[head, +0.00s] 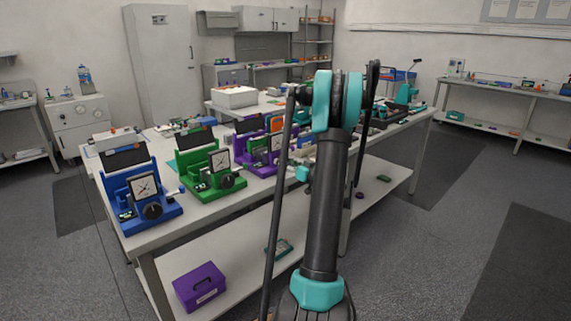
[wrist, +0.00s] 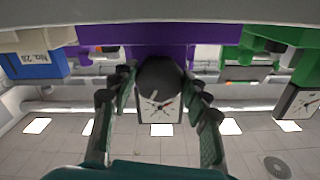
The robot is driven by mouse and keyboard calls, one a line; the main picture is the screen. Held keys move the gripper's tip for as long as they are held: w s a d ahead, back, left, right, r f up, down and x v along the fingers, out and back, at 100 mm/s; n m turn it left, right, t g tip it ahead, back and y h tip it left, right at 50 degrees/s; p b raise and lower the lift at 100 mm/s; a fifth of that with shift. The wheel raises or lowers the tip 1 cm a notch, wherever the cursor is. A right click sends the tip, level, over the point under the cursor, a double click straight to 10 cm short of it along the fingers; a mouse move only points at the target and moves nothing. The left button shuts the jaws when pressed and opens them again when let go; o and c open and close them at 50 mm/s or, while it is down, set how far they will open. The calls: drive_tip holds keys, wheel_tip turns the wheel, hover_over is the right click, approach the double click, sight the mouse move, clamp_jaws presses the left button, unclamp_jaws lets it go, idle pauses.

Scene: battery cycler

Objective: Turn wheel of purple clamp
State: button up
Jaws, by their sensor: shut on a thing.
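The purple clamp (head: 262,166) stands on the long table beside the green clamp, partly hidden by my arm in the head view. Its purple body (wrist: 150,33) runs across the top of the wrist view. Its dark round wheel (wrist: 160,74) is in the middle there, in front of a white square dial (wrist: 160,108) with a red needle. My gripper (wrist: 161,84) has one finger on each side of the wheel and is shut on it. In the head view the wheel and the fingers are hidden or too small to tell.
The green clamp (head: 206,178) and the blue clamp (head: 143,210) stand to the left on the same table. The green one also shows at the right of the wrist view (wrist: 245,58). A purple box (head: 199,288) sits on the lower shelf. The floor at right is clear.

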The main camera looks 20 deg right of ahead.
drive_tip(key=m, duration=1.1)
drive_tip(key=shift+s+a+r, duration=0.1)
drive_tip(key=m, duration=0.5)
drive_tip(key=shift+r, duration=0.1)
drive_tip(key=m, duration=0.5)
drive_tip(key=shift+m, duration=0.4)
drive_tip(key=m, duration=0.5)
drive_tip(key=shift+r, duration=0.1)
drive_tip(key=m, duration=0.5)
drive_tip(key=shift+m, duration=0.4)
drive_tip(key=m, duration=0.5)
drive_tip(key=shift+d, duration=0.2)
drive_tip(key=m, duration=0.6)
